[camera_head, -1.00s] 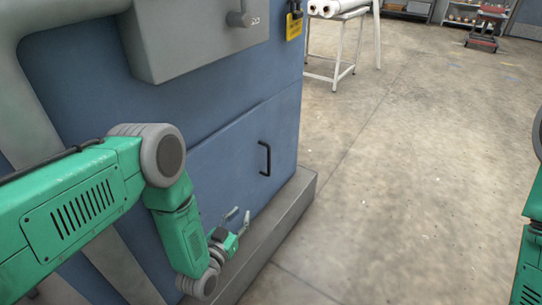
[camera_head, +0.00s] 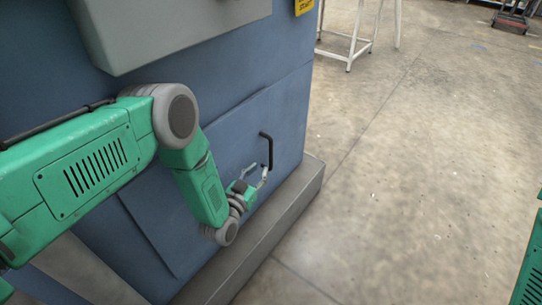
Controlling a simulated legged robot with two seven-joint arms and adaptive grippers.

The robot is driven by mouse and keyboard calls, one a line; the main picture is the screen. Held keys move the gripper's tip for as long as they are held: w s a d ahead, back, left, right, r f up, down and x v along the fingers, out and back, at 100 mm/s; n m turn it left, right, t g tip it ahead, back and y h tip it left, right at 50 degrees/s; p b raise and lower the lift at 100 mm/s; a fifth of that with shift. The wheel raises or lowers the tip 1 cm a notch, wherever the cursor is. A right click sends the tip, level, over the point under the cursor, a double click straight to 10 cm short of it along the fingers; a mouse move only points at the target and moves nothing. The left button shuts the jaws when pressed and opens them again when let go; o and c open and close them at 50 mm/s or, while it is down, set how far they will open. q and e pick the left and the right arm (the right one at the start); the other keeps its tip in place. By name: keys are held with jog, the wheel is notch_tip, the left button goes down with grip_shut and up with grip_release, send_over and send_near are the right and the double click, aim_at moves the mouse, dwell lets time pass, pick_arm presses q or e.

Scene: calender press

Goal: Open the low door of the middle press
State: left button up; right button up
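The blue press has a low door (camera_head: 232,135) on its front, and the door lies flush with the body. A black bar handle (camera_head: 269,150) stands upright near the door's right edge. My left gripper (camera_head: 258,174) is open, with its two fingers apart and pointing at the lower part of the handle. The right fingertip looks very close to the handle's lower end; I cannot tell whether it touches. My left arm hides the left part of the door. My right gripper is out of view; only a green part of my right arm shows at the right edge.
A grey plinth (camera_head: 285,223) runs along the foot of the press and sticks out in front of it. A grey box (camera_head: 165,28) juts out above the door. A white stand (camera_head: 347,45) is behind.

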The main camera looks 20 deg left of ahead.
aim_at(270, 155)
pick_arm(q)
jog(key=w, duration=0.2)
jog(key=w+d+b, duration=0.1)
jog(key=w, duration=0.2)
jog(key=w+b, duration=0.1)
jog(key=w, duration=0.1)
jog(key=shift+w+d+f, duration=0.1)
jog(key=shift+w+d, duration=0.05)
jog(key=shift+w, duration=0.05)
jog(key=shift+w+b, duration=0.3)
jog(key=shift+w, duration=0.2)
jog(key=shift+d, duration=0.1)
grip_shut()
